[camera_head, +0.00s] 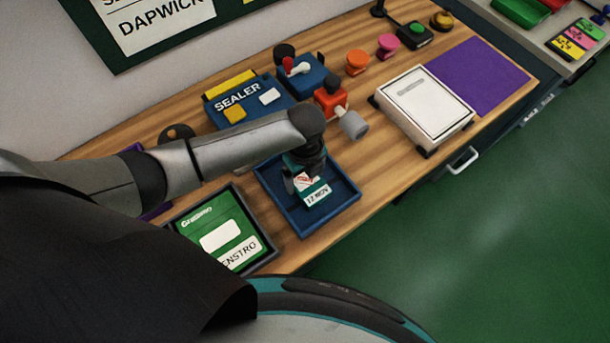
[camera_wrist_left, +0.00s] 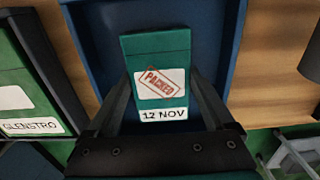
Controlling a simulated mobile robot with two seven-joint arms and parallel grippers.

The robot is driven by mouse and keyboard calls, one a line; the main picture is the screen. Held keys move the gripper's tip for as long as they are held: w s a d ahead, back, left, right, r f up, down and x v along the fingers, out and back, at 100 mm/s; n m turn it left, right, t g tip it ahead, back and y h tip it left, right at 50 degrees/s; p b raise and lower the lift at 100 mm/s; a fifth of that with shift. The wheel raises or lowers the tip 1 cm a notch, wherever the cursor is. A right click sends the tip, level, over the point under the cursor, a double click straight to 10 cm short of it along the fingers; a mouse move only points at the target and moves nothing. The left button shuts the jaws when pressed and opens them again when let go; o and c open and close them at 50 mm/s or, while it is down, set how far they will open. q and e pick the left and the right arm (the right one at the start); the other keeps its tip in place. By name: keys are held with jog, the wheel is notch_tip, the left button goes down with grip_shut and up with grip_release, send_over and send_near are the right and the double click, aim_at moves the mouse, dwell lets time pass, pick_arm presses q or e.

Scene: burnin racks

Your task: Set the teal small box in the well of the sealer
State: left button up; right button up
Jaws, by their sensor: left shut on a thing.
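The teal small box (camera_head: 316,195) has a white label reading 12 NOV and a red PACKED stamp. My left gripper (camera_head: 303,178) is shut on it, one finger on each side, as the left wrist view shows the box (camera_wrist_left: 160,62) between the fingers. The box is over or inside the blue well (camera_head: 346,211), a shallow walled tray in front of the blue SEALER panel (camera_head: 262,108). I cannot tell whether the box touches the well floor (camera_wrist_left: 105,35). My left forearm hides part of the bench behind the well. My right gripper is not in view.
A green box (camera_head: 203,216) in a dark tray stands just left of the well. A red block with a grey roller (camera_head: 353,125) stands behind right. A white case (camera_head: 425,105) and purple mat (camera_head: 478,76) lie further right. Bare wood lies right of the well.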

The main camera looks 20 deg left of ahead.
aim_at(305, 179)
pick_arm(q)
jog(key=o, duration=1.2)
jog(key=shift+f, duration=0.1)
notch_tip(305, 179, up, 12)
jog(key=p, duration=0.2)
jog(key=shift+p, duration=0.35)
